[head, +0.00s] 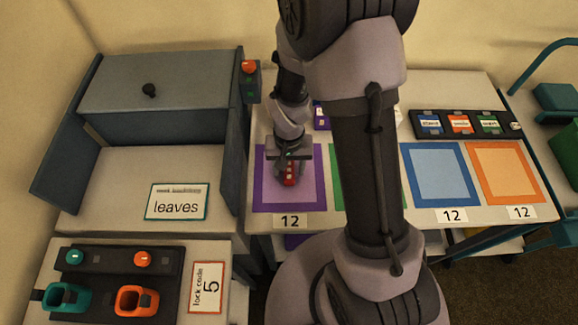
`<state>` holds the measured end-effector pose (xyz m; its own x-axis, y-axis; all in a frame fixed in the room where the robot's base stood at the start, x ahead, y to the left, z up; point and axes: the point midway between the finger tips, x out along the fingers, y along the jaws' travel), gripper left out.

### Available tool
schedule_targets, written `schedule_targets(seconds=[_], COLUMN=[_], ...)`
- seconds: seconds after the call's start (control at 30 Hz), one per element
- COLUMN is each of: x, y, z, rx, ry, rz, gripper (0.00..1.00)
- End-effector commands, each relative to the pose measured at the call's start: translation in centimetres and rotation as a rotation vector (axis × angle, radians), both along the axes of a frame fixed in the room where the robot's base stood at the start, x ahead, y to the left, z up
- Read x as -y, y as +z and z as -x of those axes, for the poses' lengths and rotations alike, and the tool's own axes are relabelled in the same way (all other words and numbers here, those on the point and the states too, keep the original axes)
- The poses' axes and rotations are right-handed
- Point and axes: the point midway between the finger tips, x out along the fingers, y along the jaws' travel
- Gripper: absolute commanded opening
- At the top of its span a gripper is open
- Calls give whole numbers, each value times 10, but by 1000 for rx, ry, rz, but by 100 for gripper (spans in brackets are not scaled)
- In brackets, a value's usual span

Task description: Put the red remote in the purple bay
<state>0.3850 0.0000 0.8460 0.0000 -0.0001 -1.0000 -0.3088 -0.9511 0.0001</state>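The purple bay (265,195) is a purple-bordered square with a lilac middle on the table, left of my arm. My gripper (288,178) points down over the middle of this bay. The red remote (290,174) shows as a small red piece with light marks between the fingers. The fingers and wrist hide part of it. I cannot tell whether the fingers press on it, or whether it touches the bay surface.
Right of the purple bay are a green bay (338,190) partly behind my arm, a blue bay (440,175) and an orange bay (503,172). A dark rack (462,123) with labelled items stands behind. A grey cabinet (160,85) stands at left.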

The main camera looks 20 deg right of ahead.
Motion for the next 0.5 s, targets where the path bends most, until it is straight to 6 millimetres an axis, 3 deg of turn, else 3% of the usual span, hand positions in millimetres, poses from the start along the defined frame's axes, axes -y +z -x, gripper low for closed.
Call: schedule_targets(seconds=[0.17,0.27,0.5], x=[0,0,0], y=[1,15,86], z=[0,-1,-1], rx=[0,2,3], ry=[0,0,0], rz=[0,0,0], gripper=[50,50,50])
